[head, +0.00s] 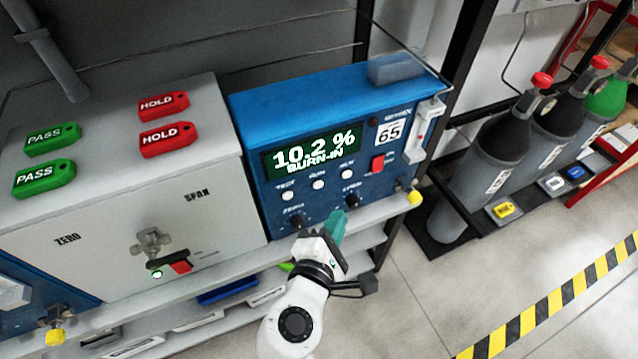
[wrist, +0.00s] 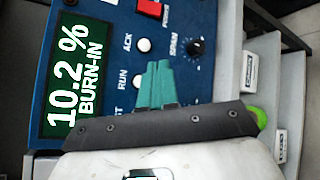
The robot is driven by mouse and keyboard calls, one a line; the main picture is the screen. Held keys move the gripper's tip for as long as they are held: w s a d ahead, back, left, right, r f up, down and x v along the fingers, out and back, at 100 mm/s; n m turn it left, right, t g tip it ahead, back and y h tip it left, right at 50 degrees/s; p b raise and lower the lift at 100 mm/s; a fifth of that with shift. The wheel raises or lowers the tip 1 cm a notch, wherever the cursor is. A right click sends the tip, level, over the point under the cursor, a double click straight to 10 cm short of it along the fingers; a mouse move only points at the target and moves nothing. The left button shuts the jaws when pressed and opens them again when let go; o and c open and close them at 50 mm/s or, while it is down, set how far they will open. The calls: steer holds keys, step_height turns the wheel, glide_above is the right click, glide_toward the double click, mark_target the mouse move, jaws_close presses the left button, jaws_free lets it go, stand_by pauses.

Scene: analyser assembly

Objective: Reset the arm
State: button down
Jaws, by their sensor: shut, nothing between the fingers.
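My gripper (head: 338,226) has teal fingers. It is shut and empty, in front of the lower part of the blue analyser (head: 300,98). In the wrist view the closed fingers (wrist: 158,84) overlap the panel near the RUN button; I cannot tell whether they touch it. The analyser's display (head: 312,150) reads "10.2 % BURN-IN". Its panel has several white buttons, black ZERO and SPAN knobs, a red power switch (head: 377,163) and a "65" label. The white arm rises from the bottom of the head view.
A grey box (head: 110,190) at left carries two green PASS tags (head: 50,138) and two red HOLD tags (head: 165,138). Gas cylinders (head: 480,170) stand at right. The floor (head: 440,300) is clear up to the yellow-black tape (head: 560,300).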

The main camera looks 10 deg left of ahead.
steer(key=s+d+f+m+g+h, duration=0.1)
steer(key=s+d+f+m+g, duration=0.2)
steer(key=d, duration=0.4)
steer(key=s+d+f+m+g+h, duration=0.1)
steer(key=d+f+m+g, duration=0.15)
steer(key=d+m, duration=0.35)
steer(key=s+d+f+m+g+h, duration=0.1)
steer(key=s+d+f+m+g, duration=0.2)
steer(key=d, duration=0.5)
steer(key=s+d+f+m+g+y, duration=0.2)
steer(key=s+d+m, duration=0.2)
steer(key=s, duration=0.4)
steer(key=s+d+f+m+g+y, duration=0.3)
steer(key=s+d+m, duration=0.2)
steer(key=s, duration=0.4)
steer(key=shift+m+g, duration=0.35)
steer(key=shift+m, duration=0.55)
